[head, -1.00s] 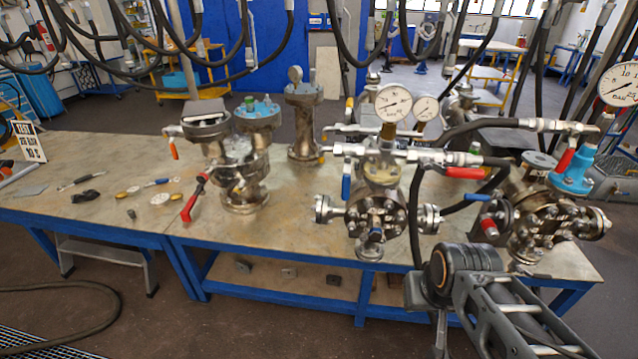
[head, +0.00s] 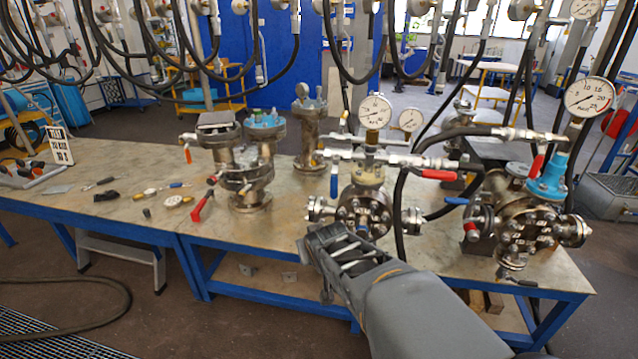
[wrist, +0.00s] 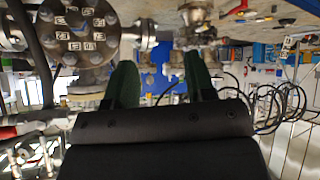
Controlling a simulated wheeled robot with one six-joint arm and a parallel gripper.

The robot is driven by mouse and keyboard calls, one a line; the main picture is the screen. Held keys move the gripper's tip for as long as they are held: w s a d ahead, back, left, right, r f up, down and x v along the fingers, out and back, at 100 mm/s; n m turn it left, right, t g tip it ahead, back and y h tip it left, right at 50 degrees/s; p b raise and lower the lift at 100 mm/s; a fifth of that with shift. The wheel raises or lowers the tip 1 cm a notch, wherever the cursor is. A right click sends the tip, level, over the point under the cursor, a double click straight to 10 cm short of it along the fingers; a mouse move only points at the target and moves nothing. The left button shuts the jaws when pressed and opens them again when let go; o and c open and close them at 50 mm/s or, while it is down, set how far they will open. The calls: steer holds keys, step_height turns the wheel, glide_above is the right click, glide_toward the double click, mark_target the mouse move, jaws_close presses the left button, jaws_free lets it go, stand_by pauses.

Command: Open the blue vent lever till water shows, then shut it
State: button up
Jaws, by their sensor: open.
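A blue lever (head: 334,180) hangs down at the left end of the pipe fitting above the middle flanged vessel (head: 362,208). A second blue lever (head: 457,201) lies roughly level at the right vessel (head: 530,232). I cannot tell which is the vent lever. My gripper (wrist: 160,85) shows in the wrist view with two dark green fingers apart and nothing between them. A bolted flange (wrist: 80,32) stands left of the fingers there, apart from them. In the head view my arm covers the lower part of the middle vessel, and my fingers cannot be made out. No water is visible.
Red levers (head: 438,174) and black hoses (head: 400,215) crowd around the vessels. Gauges (head: 375,111) stand above. Small tools (head: 98,183) lie on the left bench (head: 60,200). Bench space before the left vessel is bare.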

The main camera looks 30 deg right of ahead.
steer(key=w+d+r+t+h, duration=0.2)
steer(key=w+d+t, duration=0.15)
steer(key=d, duration=0.35)
steer(key=t+y, duration=0.2)
steer(key=t, duration=0.4)
glide_toward(336, 185)
steer(key=w, duration=0.4)
steer(key=w+d+p, duration=0.1)
steer(key=w, duration=0.3)
steer(key=w+d+p, duration=0.1)
steer(key=w, duration=0.3)
steer(key=shift+w+r, duration=0.1)
steer(key=shift+w, duration=0.25)
jaws_close()
